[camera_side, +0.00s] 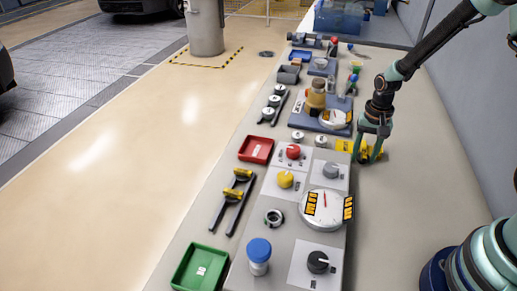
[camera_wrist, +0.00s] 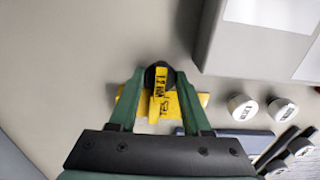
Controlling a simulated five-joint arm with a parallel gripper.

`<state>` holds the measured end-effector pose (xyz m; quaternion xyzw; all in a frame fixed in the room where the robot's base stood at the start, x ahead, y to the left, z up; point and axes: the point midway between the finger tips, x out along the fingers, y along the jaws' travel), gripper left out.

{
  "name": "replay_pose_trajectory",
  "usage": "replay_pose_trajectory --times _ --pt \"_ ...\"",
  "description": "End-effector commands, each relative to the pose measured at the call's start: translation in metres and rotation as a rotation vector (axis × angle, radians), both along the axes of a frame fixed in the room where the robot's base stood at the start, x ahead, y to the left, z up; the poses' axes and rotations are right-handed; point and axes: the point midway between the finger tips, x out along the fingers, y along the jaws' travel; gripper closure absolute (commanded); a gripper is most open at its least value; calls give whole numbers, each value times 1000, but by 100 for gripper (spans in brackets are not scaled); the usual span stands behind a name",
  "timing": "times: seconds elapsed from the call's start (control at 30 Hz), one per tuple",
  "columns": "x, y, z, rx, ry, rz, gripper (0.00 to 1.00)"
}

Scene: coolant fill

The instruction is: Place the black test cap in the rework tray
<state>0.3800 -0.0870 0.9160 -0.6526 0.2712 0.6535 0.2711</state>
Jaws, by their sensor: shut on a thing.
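My gripper (camera_side: 369,158) is low over the right side of the bench; its green fingers also show in the wrist view (camera_wrist: 161,82). They are shut on a black round cap (camera_wrist: 152,74) with a yellow tag lettered in black. The cap is hard to make out in the side view. A yellow plate (camera_wrist: 128,108) lies beneath it and also shows left of the gripper in the side view (camera_side: 345,146). Whether the cap touches the plate is unclear. A red tray (camera_side: 268,146) and a green tray (camera_side: 183,279) sit along the left bench edge; their labels are unreadable.
A grey control panel (camera_side: 262,205) with knobs, a dial and a blue-capped cylinder (camera_side: 259,256) lies between the gripper and the trays. Two white caps (camera_side: 297,136) stand nearby. A blue fixture (camera_side: 305,116) is behind them. Bare bench lies right of the panel.

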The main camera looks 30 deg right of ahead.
Motion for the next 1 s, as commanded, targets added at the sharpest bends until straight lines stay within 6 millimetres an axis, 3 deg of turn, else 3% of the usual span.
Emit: replay_pose_trajectory --times 0.07,0.1,0.13,0.17,0.57,0.77,1.0 --pt "0 0 -3 0 0 0 87" --pt "0 0 -2 0 0 0 36" --pt "0 0 -2 0 0 0 25" --pt "0 0 -2 0 0 0 22" --pt "0 0 4 -1 -1 0 22" --pt "1 0 33 -1 -5 0 22" --pt "2 0 83 -1 -6 0 22"
